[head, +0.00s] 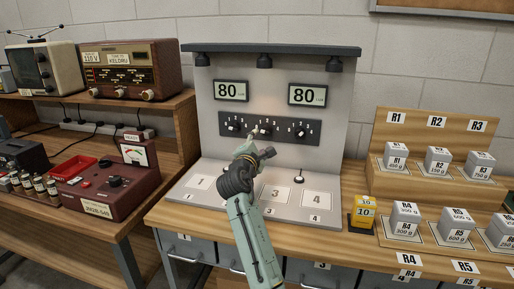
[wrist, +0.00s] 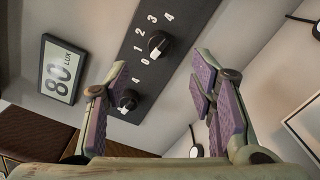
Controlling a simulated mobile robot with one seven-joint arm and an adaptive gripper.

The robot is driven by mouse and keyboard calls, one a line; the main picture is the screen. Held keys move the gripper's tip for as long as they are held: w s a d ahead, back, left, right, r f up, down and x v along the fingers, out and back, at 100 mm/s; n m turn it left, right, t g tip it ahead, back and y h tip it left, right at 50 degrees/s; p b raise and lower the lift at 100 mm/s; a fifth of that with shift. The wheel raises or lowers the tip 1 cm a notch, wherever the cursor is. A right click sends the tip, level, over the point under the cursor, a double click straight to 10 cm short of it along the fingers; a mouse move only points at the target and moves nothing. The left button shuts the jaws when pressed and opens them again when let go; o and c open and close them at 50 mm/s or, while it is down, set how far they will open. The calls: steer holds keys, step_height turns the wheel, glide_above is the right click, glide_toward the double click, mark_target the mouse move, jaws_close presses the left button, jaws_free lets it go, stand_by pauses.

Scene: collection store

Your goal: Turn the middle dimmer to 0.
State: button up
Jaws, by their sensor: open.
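The middle dimmer (head: 265,129) is a black knob in a dark strip on the grey stand, partly behind my gripper (head: 262,146). In the wrist view the upper knob (wrist: 158,43) appears to be this dimmer, with numbers 0 to 4 around it. The left dimmer (head: 233,126) also shows in the wrist view (wrist: 128,100), beside the left finger.
The right dimmer (head: 301,132) is on the same strip. Two displays, left (head: 231,91) and right (head: 308,95), both read 80. A small upright switch (head: 299,177) stands on the stand's base. A yellow block (head: 364,211) and labelled weights (head: 405,217) stand at right.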

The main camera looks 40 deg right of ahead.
steer(key=shift+v, duration=1.5)
